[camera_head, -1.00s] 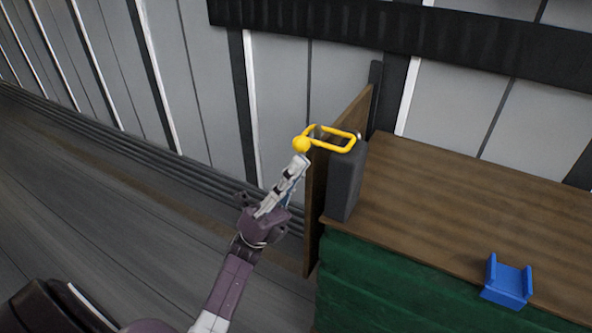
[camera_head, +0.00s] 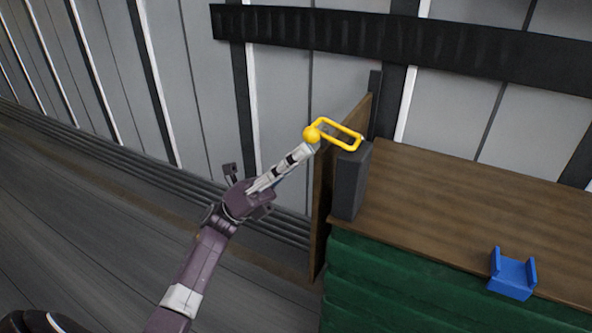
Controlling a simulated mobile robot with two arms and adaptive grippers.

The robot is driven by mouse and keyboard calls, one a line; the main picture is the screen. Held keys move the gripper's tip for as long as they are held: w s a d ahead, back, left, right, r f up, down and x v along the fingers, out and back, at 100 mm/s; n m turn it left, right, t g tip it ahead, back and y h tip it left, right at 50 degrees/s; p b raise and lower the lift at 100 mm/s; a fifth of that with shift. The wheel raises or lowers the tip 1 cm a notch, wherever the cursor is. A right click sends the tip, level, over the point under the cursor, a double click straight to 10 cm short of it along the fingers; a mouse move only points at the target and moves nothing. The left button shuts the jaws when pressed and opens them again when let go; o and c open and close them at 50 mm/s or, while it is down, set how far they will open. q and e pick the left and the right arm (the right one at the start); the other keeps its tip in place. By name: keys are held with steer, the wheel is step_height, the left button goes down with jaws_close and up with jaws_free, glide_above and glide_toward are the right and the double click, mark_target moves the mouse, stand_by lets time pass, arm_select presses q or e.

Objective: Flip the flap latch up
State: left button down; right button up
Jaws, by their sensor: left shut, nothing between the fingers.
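The flap latch is a yellow rectangular loop (camera_head: 348,147) with a round yellow knob (camera_head: 311,134) at its left end. The loop lies over the top edge of the upright wooden panel and reaches over the dark grey block (camera_head: 349,184). My left gripper (camera_head: 309,148) comes up from the lower left, its shut fingertips at the underside of the knob. Nothing shows between the fingers. Whether the tips press on the knob cannot be told for certain. My right gripper does not show.
A brown wooden top (camera_head: 440,205) on a green base (camera_head: 400,290) extends to the right. A blue U-shaped bracket (camera_head: 512,275) sits near its front edge. The upright wooden panel (camera_head: 322,205) stands left of the block. Floor at left is clear.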

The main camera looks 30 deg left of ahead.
arm_select(q)
steer(key=shift+a+r+m+g, duration=0.1)
steer(key=shift+r+m+g, duration=0.4)
steer(key=shift+g, duration=0.2)
steer(key=shift+r+m+g+y, duration=0.4)
steer(key=shift+g+y, duration=0.1)
steer(key=shift+g, duration=0.1)
steer(key=shift+r+m+g+y+p, duration=0.3)
steer(key=shift+r+m+g+y, duration=0.3)
steer(key=shift+r+g, duration=0.1)
step_height(320, 180, up, 6)
steer(key=m+g+y+p, duration=0.3)
steer(key=y+p, duration=0.4)
steer(key=y, duration=0.1)
glide_above(307, 138)
steer(key=d, duration=0.3)
steer(key=shift+s+d+r+p, duration=0.15)
steer(key=shift+d+p, duration=0.1)
steer(key=shift+p, duration=0.05)
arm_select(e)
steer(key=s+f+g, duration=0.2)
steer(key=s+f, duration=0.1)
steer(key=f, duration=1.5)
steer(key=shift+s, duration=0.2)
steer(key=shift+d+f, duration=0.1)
